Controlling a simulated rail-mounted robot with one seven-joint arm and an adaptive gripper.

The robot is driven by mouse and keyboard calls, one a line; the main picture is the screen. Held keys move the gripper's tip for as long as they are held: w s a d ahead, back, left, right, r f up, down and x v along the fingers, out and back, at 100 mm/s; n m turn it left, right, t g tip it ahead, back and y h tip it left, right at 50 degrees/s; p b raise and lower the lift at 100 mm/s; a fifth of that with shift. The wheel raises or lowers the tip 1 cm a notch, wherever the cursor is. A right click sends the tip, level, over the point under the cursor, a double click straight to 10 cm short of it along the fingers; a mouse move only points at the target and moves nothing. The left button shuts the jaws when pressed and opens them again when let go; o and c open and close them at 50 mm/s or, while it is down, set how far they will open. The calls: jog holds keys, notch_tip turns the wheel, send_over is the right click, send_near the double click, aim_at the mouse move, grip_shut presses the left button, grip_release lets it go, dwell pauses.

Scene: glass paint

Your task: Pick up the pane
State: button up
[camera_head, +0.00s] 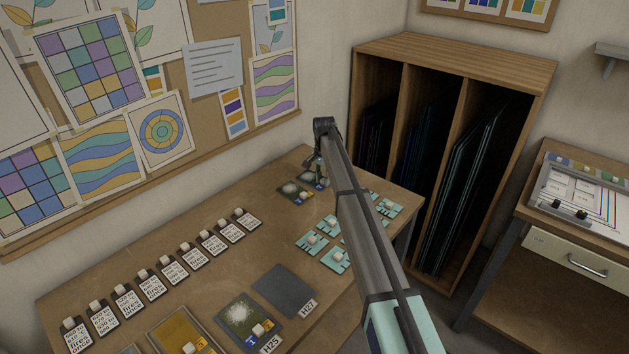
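My arm reaches from the lower right to the far part of the wooden table. My gripper (318,171) is at its end, pointing down beside or over two small dark panes. One of these panes (294,190) has a white speckled patch and small blocks on it. The other is partly hidden by my gripper. The fingers are small and dark, and I cannot tell whether they are open or touch anything. Nearer are a similar speckled pane (240,316), a plain dark grey square (284,290) and an amber pane (178,334), cut by the picture's lower edge.
A row of labelled tags (170,268) runs along the table's left side. Several teal cards with pale blocks (312,241) lie near the right edge, partly behind my arm. A wooden rack (455,50) with dark sheets stands behind right. The table's middle (225,270) has some clear room.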

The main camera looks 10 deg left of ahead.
grip_shut()
